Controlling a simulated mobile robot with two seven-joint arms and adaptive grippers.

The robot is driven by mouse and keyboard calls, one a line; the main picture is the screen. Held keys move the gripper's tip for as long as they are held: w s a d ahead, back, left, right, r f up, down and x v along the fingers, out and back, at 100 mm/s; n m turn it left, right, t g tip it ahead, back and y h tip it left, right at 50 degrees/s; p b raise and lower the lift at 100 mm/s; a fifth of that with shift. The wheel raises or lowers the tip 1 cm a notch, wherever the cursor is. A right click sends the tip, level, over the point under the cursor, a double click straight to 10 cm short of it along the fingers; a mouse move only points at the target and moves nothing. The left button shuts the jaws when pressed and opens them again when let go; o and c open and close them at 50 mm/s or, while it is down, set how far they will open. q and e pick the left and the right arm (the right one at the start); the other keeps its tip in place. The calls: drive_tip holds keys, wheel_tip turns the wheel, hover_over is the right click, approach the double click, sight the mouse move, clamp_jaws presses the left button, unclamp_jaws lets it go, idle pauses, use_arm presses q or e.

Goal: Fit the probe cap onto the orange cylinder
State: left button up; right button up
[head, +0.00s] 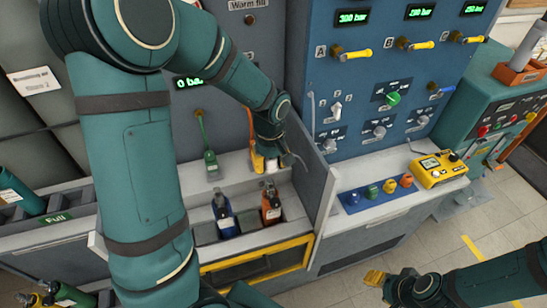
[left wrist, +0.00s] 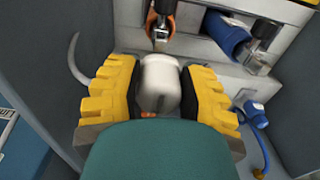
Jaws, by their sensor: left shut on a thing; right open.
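The orange cylinder (head: 271,207) stands upright in a compartment of the bench recess in the head view. In the left wrist view part of its orange body (left wrist: 158,36) and metal top show beyond the fingers. My left gripper (head: 268,165) is above and behind it, apart from it in the wrist view. It is shut on a pale, rounded piece (left wrist: 160,84), seemingly the probe cap, between its yellow fingers. A little orange shows below this piece. My right gripper (head: 376,278) is open and empty over the floor at lower right.
A blue cylinder (head: 224,215) stands left of the orange one. A green probe (head: 211,165) hangs on its hose at the left. A grey partition (head: 318,170) rises close to the right of my left gripper. A yellow meter (head: 438,169) sits on the right-hand shelf.

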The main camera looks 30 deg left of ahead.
sight(271, 182)
use_arm(q)
drive_tip(key=shift+s+f+b, duration=0.1)
drive_tip(key=shift+f+b, duration=0.35)
drive_tip(key=shift+f, duration=0.2)
drive_tip(key=shift+f+b, duration=1.35)
drive_tip(key=shift+f, duration=0.5)
drive_tip(key=shift+r, duration=0.2)
drive_tip(key=shift+f+b, duration=1.5)
drive_tip(key=shift+f, duration=0.4)
drive_tip(key=o, duration=1.2)
